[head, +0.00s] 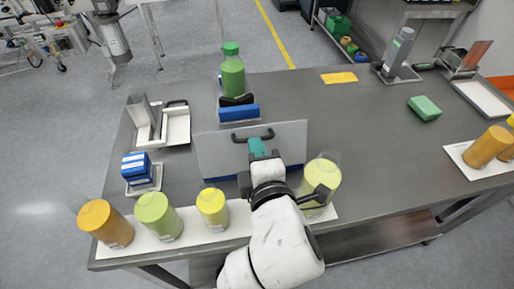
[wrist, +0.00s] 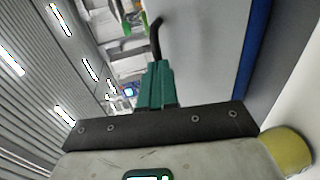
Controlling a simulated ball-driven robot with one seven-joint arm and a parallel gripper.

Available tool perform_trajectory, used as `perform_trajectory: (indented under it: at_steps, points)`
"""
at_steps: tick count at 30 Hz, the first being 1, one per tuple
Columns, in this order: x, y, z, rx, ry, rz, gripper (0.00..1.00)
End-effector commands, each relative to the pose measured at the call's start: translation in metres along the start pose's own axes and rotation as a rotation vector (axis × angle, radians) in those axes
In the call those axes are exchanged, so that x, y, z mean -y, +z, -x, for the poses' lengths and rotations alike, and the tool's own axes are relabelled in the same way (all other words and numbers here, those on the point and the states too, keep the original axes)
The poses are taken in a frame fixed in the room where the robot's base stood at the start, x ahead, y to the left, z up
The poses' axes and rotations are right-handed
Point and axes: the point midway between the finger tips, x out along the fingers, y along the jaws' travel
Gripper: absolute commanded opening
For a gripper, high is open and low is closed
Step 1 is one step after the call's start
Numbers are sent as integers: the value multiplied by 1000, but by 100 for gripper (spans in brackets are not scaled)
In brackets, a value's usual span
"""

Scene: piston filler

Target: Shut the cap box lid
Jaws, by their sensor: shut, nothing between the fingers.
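The cap box lid (head: 222,150) is a broad pale grey panel with a dark bar handle (head: 268,134) near its far edge. A strip of the blue cap box (head: 222,180) shows under its near edge; the rest of the box is hidden. The lid looks raised, but I cannot tell its exact angle. My gripper (head: 257,146) has green fingers, shut and empty, just on the near side of the handle. In the wrist view my gripper (wrist: 159,68) points along the lid (wrist: 205,45), with the handle (wrist: 155,38) just beyond its tips. I cannot tell whether they touch.
A green-filled bottle (head: 232,78) stands behind the lid at a blue holder (head: 238,112). A metal tray (head: 178,127) and blue boxes (head: 136,166) are at left. Filled jars (head: 212,208) line the front edge; a pale yellow jar (head: 318,180) stands close right of my arm.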

Motion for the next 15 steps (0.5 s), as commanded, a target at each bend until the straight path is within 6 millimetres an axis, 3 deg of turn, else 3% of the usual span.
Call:
perform_trajectory:
  at_steps: [15]
  points:
    - [-11,0,-11,0,-111,-2,0]
